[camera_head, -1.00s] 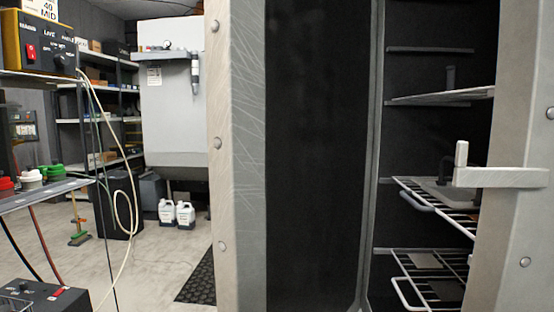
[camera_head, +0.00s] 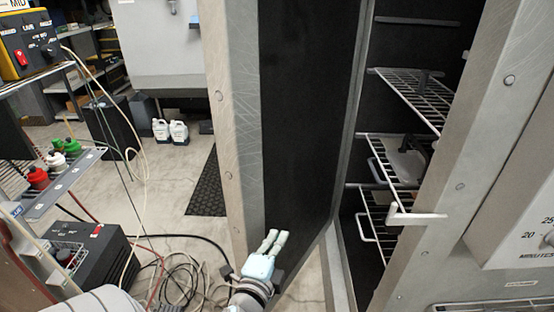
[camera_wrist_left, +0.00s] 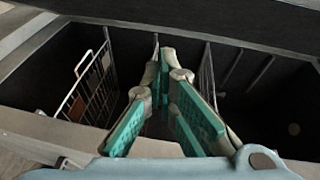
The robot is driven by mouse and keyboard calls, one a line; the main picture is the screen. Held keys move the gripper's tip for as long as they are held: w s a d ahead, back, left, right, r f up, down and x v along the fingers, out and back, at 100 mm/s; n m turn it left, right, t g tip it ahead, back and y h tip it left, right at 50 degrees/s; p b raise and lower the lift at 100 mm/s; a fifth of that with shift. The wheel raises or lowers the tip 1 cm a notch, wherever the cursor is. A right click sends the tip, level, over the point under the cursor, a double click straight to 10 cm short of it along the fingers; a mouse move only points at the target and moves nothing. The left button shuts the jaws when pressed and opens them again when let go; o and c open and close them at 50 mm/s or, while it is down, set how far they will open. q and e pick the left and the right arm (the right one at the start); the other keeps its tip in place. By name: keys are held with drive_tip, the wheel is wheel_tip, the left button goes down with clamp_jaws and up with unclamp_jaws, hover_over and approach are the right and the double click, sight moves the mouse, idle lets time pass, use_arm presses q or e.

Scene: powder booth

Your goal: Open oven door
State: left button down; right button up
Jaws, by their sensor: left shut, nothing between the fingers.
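The oven door (camera_head: 310,110) stands open, its dark inner face toward me and its scratched pale edge (camera_head: 225,120) on the left. The oven (camera_head: 452,170) is on the right, with wire racks (camera_head: 415,98) showing in its dark interior. A pale latch piece (camera_head: 415,218) sticks out from the oven's front frame. My left gripper (camera_head: 275,238) is low in front of the door's inner face, shut and empty; I cannot tell whether it touches the door. In the left wrist view its teal fingers (camera_wrist_left: 165,75) point toward the dark interior and racks (camera_wrist_left: 95,88). My right gripper is not in view.
A black control box (camera_head: 88,255) and tangled cables (camera_head: 185,280) lie at the lower left. Two white jugs (camera_head: 170,131) and a black mat (camera_head: 208,188) are on the floor behind the door.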

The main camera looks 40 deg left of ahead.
use_arm(q)
wheel_tip(320, 180, up, 9)
drive_tip(key=m+t+p, duration=0.1)
drive_tip(key=p, duration=0.1)
drive_tip(key=w+a, duration=0.7)
drive_tip(key=w, duration=0.2)
drive_tip(key=shift+a+f+m+y, duration=0.2)
drive_tip(key=shift+a+m+y, duration=0.05)
drive_tip(key=shift+m+y, duration=0.05)
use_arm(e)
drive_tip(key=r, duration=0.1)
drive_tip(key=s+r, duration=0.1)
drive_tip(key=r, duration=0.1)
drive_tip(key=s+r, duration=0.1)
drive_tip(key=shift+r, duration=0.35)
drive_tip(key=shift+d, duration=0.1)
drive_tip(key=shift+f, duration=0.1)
